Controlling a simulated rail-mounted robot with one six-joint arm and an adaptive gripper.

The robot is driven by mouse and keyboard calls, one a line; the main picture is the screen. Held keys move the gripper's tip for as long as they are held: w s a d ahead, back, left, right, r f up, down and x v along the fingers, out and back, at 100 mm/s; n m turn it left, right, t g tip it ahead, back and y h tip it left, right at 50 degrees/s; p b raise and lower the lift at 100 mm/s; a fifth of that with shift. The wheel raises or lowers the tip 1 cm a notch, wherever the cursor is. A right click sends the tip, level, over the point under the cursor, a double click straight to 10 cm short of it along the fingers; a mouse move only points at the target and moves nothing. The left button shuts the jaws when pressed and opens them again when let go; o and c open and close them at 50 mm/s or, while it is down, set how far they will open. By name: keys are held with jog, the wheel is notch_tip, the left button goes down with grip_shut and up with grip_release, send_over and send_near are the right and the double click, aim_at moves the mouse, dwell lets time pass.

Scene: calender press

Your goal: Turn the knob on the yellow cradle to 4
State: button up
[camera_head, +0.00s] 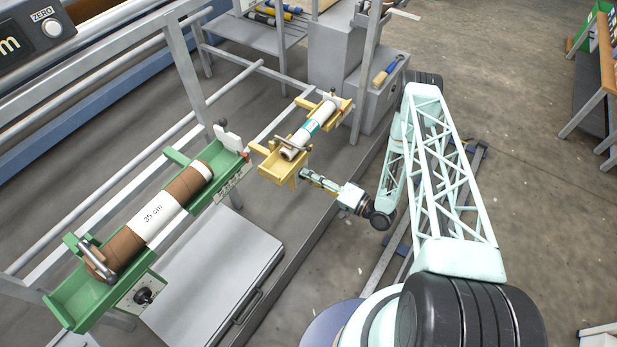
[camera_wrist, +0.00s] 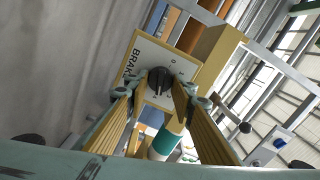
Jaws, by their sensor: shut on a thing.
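The yellow cradle (camera_head: 268,164) holds a white roll with a teal band (camera_head: 314,127). In the wrist view, a pale dial plate (camera_wrist: 148,58) lettered "BRAK…" sits on the cradle's end, tilted in the picture. A dark knob (camera_wrist: 159,80) is at its middle. My gripper (camera_head: 304,175) reaches the near end of the cradle from the right. In the wrist view its fingers (camera_wrist: 160,94) stand on both sides of the knob, shut on it. In the head view the knob is hidden.
Grey frame rails run behind both cradles. A grey cabinet (camera_head: 215,262) lies below. Floor at the right is mostly open.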

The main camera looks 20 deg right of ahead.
jog(key=shift+m, duration=0.8)
jog(key=o, duration=0.8)
jog(key=shift+s+d, duration=0.1)
jog(key=shift+s, duration=0.05)
jog(key=v, duration=1.1)
jog(key=shift+s+d, duration=0.2)
dwell(0.4)
dwell(0.5)
